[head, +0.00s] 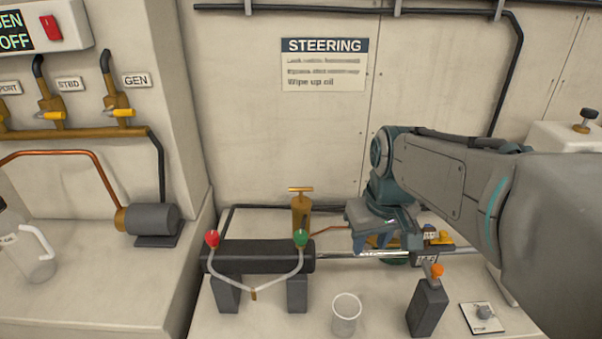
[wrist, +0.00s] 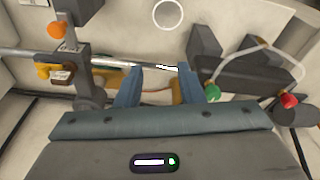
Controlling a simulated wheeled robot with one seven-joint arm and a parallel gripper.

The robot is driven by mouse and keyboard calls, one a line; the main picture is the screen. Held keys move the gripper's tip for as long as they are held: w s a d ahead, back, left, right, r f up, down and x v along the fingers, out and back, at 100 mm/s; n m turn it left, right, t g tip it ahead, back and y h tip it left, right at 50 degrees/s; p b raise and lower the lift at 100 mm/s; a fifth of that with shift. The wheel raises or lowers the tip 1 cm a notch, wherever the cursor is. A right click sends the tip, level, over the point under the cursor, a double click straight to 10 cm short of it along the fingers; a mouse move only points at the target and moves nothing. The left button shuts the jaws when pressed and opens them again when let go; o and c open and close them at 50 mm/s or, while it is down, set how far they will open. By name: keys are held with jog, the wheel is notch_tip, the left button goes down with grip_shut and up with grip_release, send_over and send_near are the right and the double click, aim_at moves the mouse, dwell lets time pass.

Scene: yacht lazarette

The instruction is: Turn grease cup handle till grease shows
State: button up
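The brass grease cup (head: 300,215) stands upright at the back of the bench, with a T-shaped handle (head: 300,190) on top. No grease can be made out on it. My gripper (wrist: 160,74) points down over the bench to the right of the cup, apart from it. Its two blue fingers are spread in the wrist view with nothing held. The steel rod (wrist: 155,67) runs beyond the fingertips. In the wrist view a brass part, probably the cup, shows beside the right finger, mostly hidden by it.
The dark cylinder (head: 258,258) with red (head: 212,239) and green (head: 301,238) valves stands in front of the cup. A clear cup (head: 345,314) and a dark block with an orange knob (head: 428,305) are at the front. A motor (head: 152,219) is on the left bench.

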jog(key=w+a+r+n+g+p, duration=0.1)
jog(key=w+r+n, duration=0.1)
jog(key=w, duration=0.3)
jog(key=w+a+r+n, duration=0.2)
jog(key=w, duration=0.4)
jog(key=n+g+y+p, duration=0.3)
jog(key=n+y+p, duration=0.15)
jog(key=n, duration=0.65)
send_over(301, 195)
jog(key=w+d, duration=0.3)
jog(key=d, duration=0.1)
notch_tip(301, 195, down, 5)
jog(key=x, duration=1.3)
jog(key=shift+s+f+p, duration=0.2)
jog(key=shift+s+p, duration=0.05)
jog(key=shift+p, duration=0.15)
jog(key=shift+h, duration=0.25)
grip_shut()
jog(key=shift+a, duration=0.15)
